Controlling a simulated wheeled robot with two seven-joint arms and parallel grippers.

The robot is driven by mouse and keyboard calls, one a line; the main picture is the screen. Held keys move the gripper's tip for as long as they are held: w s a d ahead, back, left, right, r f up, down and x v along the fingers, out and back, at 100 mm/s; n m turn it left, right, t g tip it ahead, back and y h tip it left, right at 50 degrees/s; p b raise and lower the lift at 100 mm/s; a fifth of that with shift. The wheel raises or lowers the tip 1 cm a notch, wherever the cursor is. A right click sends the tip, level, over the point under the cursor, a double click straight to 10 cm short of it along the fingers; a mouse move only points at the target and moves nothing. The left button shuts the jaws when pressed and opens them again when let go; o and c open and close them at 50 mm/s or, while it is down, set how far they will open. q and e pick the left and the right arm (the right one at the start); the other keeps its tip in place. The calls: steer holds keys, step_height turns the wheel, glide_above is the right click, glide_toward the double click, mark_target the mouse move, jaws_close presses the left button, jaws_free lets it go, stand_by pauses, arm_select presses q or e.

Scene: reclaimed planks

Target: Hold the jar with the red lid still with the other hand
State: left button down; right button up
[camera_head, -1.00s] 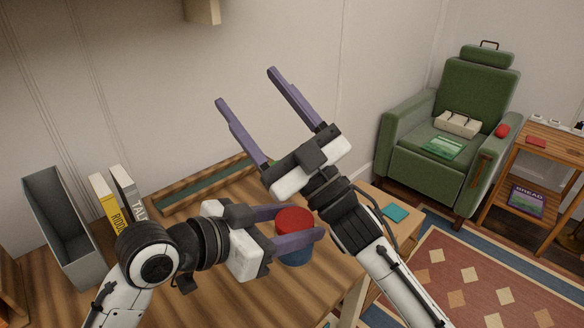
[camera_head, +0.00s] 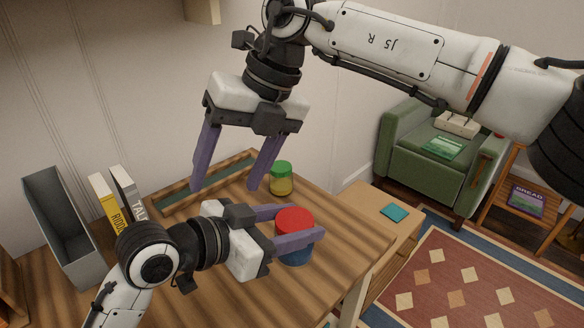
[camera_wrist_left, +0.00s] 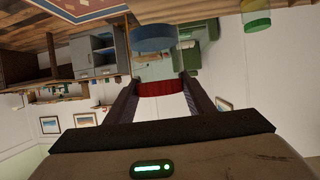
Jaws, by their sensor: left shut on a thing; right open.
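The jar with the red lid (camera_head: 295,221) has a blue body and appears to stand upright on the wooden table. My left gripper (camera_head: 300,224) is shut on it, one finger on each side near the lid. The left wrist view also shows the red lid (camera_wrist_left: 160,88) between the fingers, with the blue body (camera_wrist_left: 153,39) beyond. My right gripper (camera_head: 224,189) is open and empty. It points down above the back of the table, left of and behind the red-lidded jar.
A jar with a green lid (camera_head: 281,180) stands behind the red-lidded one, right of my right gripper. A long shallow tray (camera_head: 165,209) lies along the back. Books (camera_head: 108,205) and a grey file holder (camera_head: 62,225) stand at left. The table's middle front is clear.

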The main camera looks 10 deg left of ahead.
mark_target(292, 219)
steer(key=d+h, duration=0.1)
steer(key=d, duration=0.2)
steer(key=d+h, duration=0.2)
steer(key=d, duration=0.1)
steer(key=w+d+r+m+h, duration=0.1)
steer(key=d, duration=0.2)
steer(key=shift+t+h, duration=0.3)
steer(key=shift+t, duration=0.1)
steer(key=shift+s+d+f, duration=0.1)
steer(key=shift+d+f, duration=0.05)
steer(key=shift+f, duration=0.05)
step_height(292, 219, down, 8)
steer(key=shift+r, duration=0.15)
